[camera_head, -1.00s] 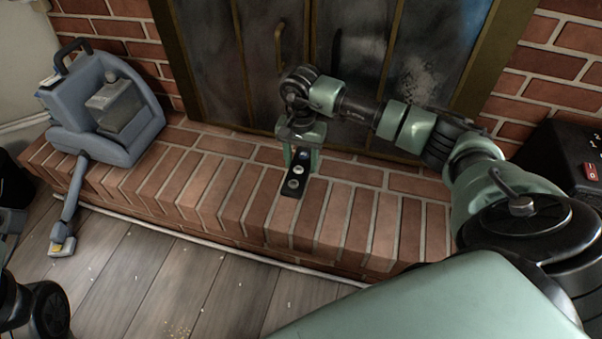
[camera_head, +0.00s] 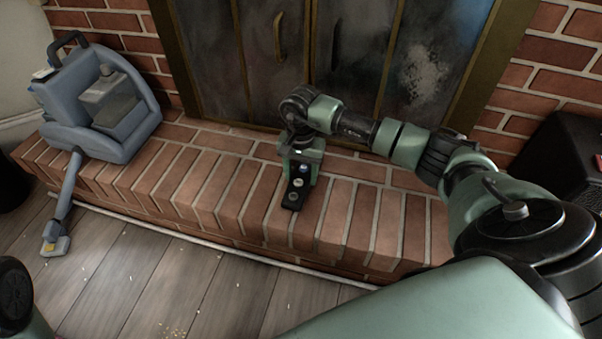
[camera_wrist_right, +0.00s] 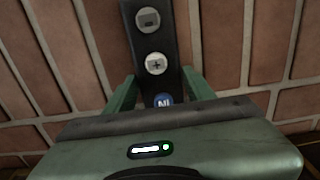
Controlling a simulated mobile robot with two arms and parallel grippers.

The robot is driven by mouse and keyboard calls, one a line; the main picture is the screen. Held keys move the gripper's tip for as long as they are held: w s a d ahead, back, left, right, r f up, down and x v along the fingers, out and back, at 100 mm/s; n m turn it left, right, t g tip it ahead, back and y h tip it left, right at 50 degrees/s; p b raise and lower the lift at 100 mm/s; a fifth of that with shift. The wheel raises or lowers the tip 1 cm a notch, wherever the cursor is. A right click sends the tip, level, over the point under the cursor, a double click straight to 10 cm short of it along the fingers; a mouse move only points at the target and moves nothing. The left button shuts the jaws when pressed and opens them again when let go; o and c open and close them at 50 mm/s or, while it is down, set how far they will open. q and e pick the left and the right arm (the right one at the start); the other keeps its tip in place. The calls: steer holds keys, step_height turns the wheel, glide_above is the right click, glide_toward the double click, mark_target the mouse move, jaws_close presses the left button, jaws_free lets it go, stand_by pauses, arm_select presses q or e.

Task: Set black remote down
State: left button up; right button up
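The black remote (camera_head: 296,190) is a slim dark bar with round buttons, low over or on the front part of the brick hearth (camera_head: 348,220). My right gripper (camera_head: 302,172) points down with a finger on each long side of the remote and looks shut on it. In the right wrist view the remote (camera_wrist_right: 153,35) runs up the picture from between the fingers (camera_wrist_right: 160,85), brick behind it. I cannot tell whether it touches the brick. My left gripper is out of view; only a bit of that arm shows at the lower left.
A blue-grey vacuum-like machine (camera_head: 98,105) stands on the hearth at the left, its hose and nozzle reaching the wood floor (camera_head: 150,280). Dark fireplace doors (camera_head: 345,50) rise behind my gripper. A black case (camera_head: 560,150) is at the right. Brick beside the remote is clear.

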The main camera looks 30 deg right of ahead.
steer(key=shift+o, duration=1.1)
